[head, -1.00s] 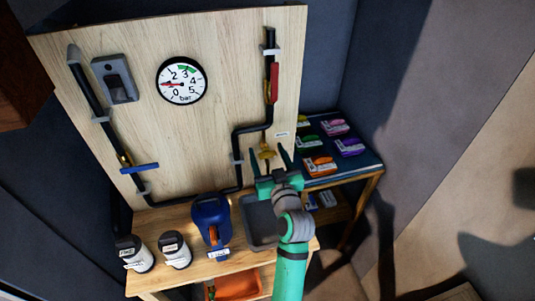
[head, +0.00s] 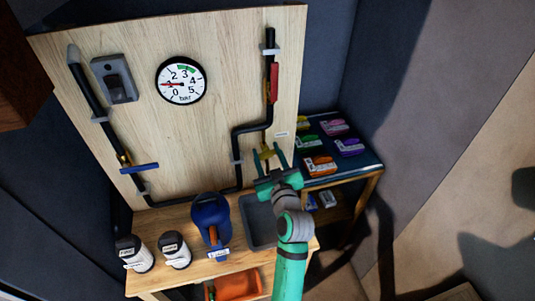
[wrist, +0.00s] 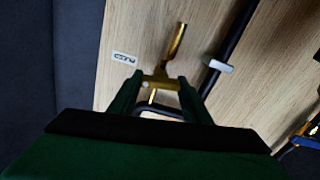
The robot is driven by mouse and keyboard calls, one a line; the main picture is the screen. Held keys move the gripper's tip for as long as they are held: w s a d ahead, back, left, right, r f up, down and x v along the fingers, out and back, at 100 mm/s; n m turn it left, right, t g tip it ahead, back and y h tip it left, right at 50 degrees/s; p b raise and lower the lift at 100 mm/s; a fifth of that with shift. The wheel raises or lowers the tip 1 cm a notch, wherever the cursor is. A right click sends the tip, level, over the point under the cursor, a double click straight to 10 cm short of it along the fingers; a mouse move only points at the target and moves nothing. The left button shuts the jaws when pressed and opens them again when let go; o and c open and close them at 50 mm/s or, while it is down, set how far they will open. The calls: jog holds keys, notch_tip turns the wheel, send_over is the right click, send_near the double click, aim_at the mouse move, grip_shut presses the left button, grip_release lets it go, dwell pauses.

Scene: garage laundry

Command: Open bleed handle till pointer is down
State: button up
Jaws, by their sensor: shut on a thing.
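The yellow bleed handle (head: 267,154) sits low on the right of the wooden board, at the pipe's lower right end. In the wrist view the handle (wrist: 161,82) spans the gap between my fingertips, below a brass stem (wrist: 174,44). My gripper (head: 269,158) is shut on it, with one green finger on each side; it also fills the lower wrist view (wrist: 159,85). The round gauge (head: 181,82) is on the upper board. Its red pointer points left, near 1 bar, below the green band near 3.
A red lever (head: 274,83) is on the right pipe above, and a blue lever (head: 139,168) on the left pipe. Below stand a blue jug (head: 209,218), two bottles and a grey tray (head: 258,222). A shelf with coloured packs (head: 348,146) is close on the right.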

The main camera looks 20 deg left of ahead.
jog(key=n, duration=0.7)
jog(key=shift+a, duration=0.1)
dwell(0.5)
jog(key=o, duration=1)
jog(key=shift+s, duration=0.1)
jog(key=shift+o, duration=0.2)
jog(key=v, duration=1.1)
